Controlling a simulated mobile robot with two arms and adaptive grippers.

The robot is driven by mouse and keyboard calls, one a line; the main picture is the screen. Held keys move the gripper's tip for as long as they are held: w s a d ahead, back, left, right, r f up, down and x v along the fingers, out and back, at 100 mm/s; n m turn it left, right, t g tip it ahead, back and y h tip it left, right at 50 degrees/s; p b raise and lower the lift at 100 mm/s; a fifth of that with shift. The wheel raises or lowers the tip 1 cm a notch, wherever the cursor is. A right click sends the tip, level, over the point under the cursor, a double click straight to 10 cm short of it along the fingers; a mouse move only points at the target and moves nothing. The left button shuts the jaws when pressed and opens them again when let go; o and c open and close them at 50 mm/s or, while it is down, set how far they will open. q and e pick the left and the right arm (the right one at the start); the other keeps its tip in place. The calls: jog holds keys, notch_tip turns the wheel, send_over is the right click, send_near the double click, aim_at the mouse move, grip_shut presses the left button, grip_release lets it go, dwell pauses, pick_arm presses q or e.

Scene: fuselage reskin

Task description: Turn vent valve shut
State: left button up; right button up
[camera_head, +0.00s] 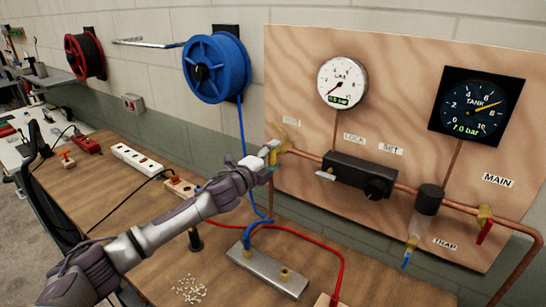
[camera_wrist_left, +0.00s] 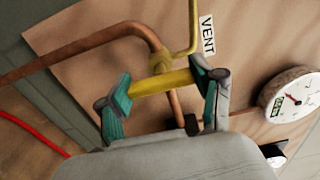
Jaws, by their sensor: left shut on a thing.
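The vent valve sits at the left end of the copper pipe on the plywood panel, with a yellow handle (camera_head: 281,136) partly hidden by my gripper in the head view. In the left wrist view the yellow handle (camera_wrist_left: 163,83) lies between the teal finger pads, crossing from one to the other. My left gripper (camera_head: 272,156) is shut on this handle, and its two fingers also show in the left wrist view (camera_wrist_left: 165,92). The VENT label (camera_wrist_left: 207,35) is beside the valve. My right gripper is in neither view.
The panel also carries a white line gauge (camera_head: 342,82), a dark tank gauge (camera_head: 480,106) reading 7.0 bar, a black regulator (camera_head: 358,174) and a red-handled main valve (camera_head: 485,229). A grey metal manifold (camera_head: 268,271) with blue and red hoses lies on the bench below.

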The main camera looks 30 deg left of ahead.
pick_arm(q)
jog(key=o, duration=1.2)
jog(key=shift+c, duration=0.2)
jog(key=shift+s, duration=0.1)
jog(key=s+a, duration=0.1)
jog(key=s, duration=1)
jog(key=shift+s+a, duration=0.35)
jog(key=shift+f, duration=0.1)
